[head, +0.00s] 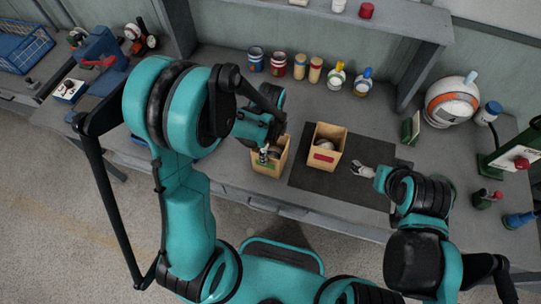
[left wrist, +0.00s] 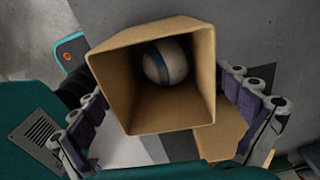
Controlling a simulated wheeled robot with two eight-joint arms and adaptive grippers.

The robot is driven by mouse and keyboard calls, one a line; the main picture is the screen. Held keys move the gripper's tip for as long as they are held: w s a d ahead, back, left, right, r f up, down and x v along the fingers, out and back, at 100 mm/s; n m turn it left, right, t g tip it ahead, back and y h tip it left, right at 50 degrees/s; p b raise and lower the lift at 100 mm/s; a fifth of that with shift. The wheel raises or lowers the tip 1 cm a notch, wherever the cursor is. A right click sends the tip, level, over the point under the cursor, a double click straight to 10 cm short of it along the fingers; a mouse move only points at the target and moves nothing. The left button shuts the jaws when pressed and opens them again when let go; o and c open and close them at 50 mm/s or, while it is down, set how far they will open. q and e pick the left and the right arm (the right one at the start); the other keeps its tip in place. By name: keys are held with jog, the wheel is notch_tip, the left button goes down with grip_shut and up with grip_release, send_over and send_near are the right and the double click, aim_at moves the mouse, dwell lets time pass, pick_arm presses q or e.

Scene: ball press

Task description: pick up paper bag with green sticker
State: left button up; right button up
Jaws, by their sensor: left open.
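The paper bag with the green sticker (head: 282,163) is a tan, open-topped bag standing upright near the table's front edge, left of the dark mat. A small green patch shows low on its front. In the left wrist view the bag (left wrist: 122,92) opens toward the camera, with a white ball with a blue band (left wrist: 163,66) inside. My left gripper (head: 268,151) is open over the bag, with one finger on either side of it. Whether the fingers touch it I cannot tell. My right gripper (head: 362,171) is low over the mat, away from this bag; its jaw gap is unclear.
A second tan bag with a red sticker (head: 327,147) and a ball inside stands on the dark mat (head: 312,182), close to the right. Several jars and bottles (head: 299,67) line the back. A round white-orange object (head: 452,101) and a green press (head: 512,152) stand at right.

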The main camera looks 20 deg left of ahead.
pick_arm(q)
jog(key=c, duration=1.2)
